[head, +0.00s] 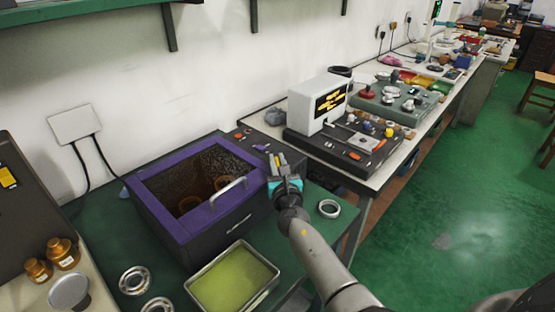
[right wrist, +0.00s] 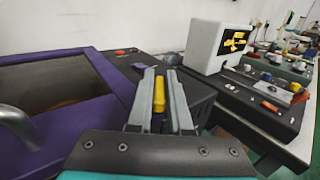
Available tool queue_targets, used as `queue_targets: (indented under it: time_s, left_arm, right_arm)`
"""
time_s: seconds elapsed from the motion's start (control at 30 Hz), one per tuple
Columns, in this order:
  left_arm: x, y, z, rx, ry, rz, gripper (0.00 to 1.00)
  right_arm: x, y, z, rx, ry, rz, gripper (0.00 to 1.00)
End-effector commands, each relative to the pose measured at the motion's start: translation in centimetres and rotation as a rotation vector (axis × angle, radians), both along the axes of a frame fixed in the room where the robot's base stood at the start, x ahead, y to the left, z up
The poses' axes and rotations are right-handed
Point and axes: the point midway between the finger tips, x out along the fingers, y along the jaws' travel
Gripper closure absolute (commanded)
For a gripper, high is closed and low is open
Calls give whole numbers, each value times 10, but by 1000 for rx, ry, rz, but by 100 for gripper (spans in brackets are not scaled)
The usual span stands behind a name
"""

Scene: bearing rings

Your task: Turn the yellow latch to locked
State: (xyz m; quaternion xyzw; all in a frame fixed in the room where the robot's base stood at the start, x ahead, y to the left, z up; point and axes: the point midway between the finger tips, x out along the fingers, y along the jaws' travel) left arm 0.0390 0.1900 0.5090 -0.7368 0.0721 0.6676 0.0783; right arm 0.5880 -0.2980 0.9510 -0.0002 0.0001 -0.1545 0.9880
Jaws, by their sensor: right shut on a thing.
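The yellow latch (right wrist: 158,91) shows between the two grey fingers of my right gripper (right wrist: 160,88) in the right wrist view. It lies in line with the fingers, and its lower part is hidden. My right gripper (head: 278,161) is shut on it, beside the front right corner of the purple-rimmed machine (head: 222,204) and over a dark control box (head: 262,146). In the head view the fingers mostly cover the latch. Any lock marking is too small to read. My left gripper is not in view.
A metal handle (head: 228,190) stands up from the purple rim near my right gripper. A tray of yellow-green liquid (head: 268,288) and several metal rings, one at the right (head: 329,208), are on the green table. A white display unit (head: 318,104) stands behind.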

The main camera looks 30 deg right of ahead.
Motion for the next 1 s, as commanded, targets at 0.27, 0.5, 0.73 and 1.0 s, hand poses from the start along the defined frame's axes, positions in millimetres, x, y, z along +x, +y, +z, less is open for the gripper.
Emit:
queue_targets:
  time_s: [0.27,0.5,0.73,1.0]
  left_arm:
    - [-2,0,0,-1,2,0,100]
    - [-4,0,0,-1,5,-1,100]
    - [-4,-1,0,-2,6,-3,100]
    - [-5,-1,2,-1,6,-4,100]
  right_arm:
    - [0,0,-1,1,1,-6,100]
    - [0,0,-1,1,1,-5,71]
    - [0,0,0,0,1,-5,52]
    - [-3,1,0,0,0,-4,52]
